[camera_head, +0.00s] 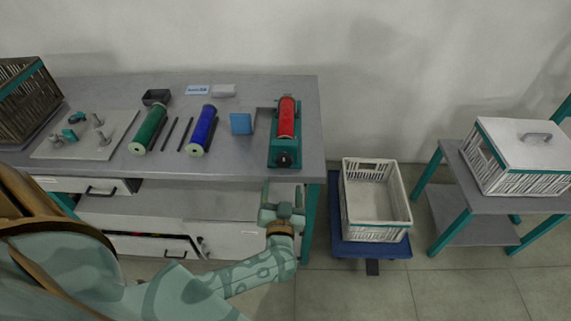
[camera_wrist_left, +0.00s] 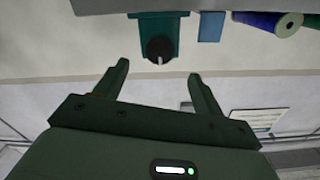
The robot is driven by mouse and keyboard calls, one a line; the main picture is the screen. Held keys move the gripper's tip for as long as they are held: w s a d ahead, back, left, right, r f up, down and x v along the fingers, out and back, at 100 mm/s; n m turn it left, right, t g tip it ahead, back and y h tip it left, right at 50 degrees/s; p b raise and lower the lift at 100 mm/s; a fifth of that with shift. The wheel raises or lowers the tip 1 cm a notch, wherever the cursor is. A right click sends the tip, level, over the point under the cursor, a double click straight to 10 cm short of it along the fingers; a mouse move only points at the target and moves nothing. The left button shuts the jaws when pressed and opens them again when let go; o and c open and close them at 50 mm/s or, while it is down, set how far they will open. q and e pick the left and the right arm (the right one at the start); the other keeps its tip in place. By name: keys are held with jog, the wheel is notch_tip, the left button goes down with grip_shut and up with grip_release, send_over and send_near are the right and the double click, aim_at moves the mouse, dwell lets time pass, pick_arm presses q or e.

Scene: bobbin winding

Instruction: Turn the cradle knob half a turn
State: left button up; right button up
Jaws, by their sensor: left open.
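The cradle (camera_head: 285,135) is a teal stand at the right end of the grey bench, with a red bobbin (camera_head: 287,117) lying in it. Its black round knob (camera_head: 284,159) faces the bench's front edge. In the left wrist view the knob (camera_wrist_left: 159,47) shows a pale mark and lies beyond the fingertips, roughly centred between them. My left gripper (camera_head: 283,190) is in front of the bench, below the knob and apart from it. In the left wrist view its two fingers (camera_wrist_left: 158,72) are spread with nothing between them. My right gripper is not in view.
A blue block (camera_head: 241,124) stands left of the cradle, then blue (camera_head: 202,131) and green (camera_head: 148,130) bobbins with dark rods between. An open drawer (camera_head: 150,243) is under the bench.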

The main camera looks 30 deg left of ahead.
aim_at(284, 164)
pick_arm(q)
jog(key=b+x, duration=0.2)
jog(key=x, duration=0.8)
jog(key=shift+w+a+b, duration=0.15)
jog(key=shift+w+b, duration=0.15)
jog(key=shift+b, duration=0.1)
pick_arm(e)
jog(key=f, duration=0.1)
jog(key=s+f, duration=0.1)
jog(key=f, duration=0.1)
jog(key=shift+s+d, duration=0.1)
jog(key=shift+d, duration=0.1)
pick_arm(q)
jog(key=c, duration=1)
